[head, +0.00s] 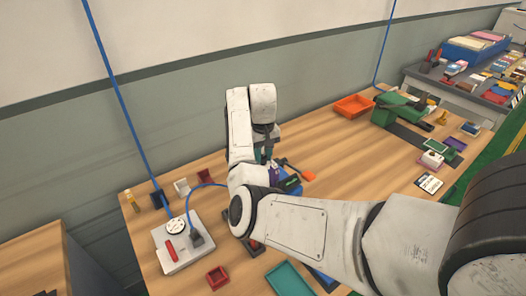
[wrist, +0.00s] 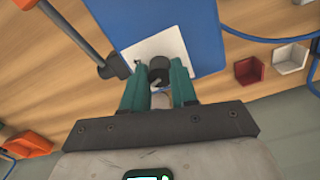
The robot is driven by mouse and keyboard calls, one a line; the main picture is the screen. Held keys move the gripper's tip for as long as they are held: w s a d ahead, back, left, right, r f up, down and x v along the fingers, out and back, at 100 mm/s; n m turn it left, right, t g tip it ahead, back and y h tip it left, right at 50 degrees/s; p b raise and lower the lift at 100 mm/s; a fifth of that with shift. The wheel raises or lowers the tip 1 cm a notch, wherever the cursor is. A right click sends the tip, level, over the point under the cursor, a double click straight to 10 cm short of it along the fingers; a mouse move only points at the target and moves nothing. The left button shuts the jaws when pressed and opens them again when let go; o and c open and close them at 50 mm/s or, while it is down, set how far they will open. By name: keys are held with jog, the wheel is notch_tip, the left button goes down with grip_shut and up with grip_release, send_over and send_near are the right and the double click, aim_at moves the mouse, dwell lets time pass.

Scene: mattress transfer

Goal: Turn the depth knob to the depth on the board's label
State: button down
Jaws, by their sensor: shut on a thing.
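A blue machine body (wrist: 192,20) with a white plate (wrist: 150,52) fills the top middle of the wrist view. A short dark round knob (wrist: 158,73) stands at the plate. My gripper (wrist: 157,68) has its teal fingers on either side of the knob and is shut on it. Knob markings cannot be made out. In the head view my gripper (head: 267,158) reaches down at the blue machine (head: 288,190), which my arm partly hides. A white card (head: 429,183) with dark print lies on the table to the right; its text is too small to read.
An orange-ended lever (head: 307,176) sticks out beside my gripper. A white box with a dial (head: 170,247) stands at left with a blue cable. A red tray (head: 217,278), teal tray (head: 290,278), orange tray (head: 353,105) and green press (head: 400,108) are on the table.

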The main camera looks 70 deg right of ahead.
aim_at(263, 157)
jog(key=shift+m+p, duration=0.35)
jog(key=shift+m, duration=0.55)
jog(key=c, duration=0.9)
grip_release()
notch_tip(263, 157, up, 11)
jog(key=shift+f+p, duration=0.1)
jog(key=shift+p, duration=0.2)
jog(key=shift+f, duration=0.1)
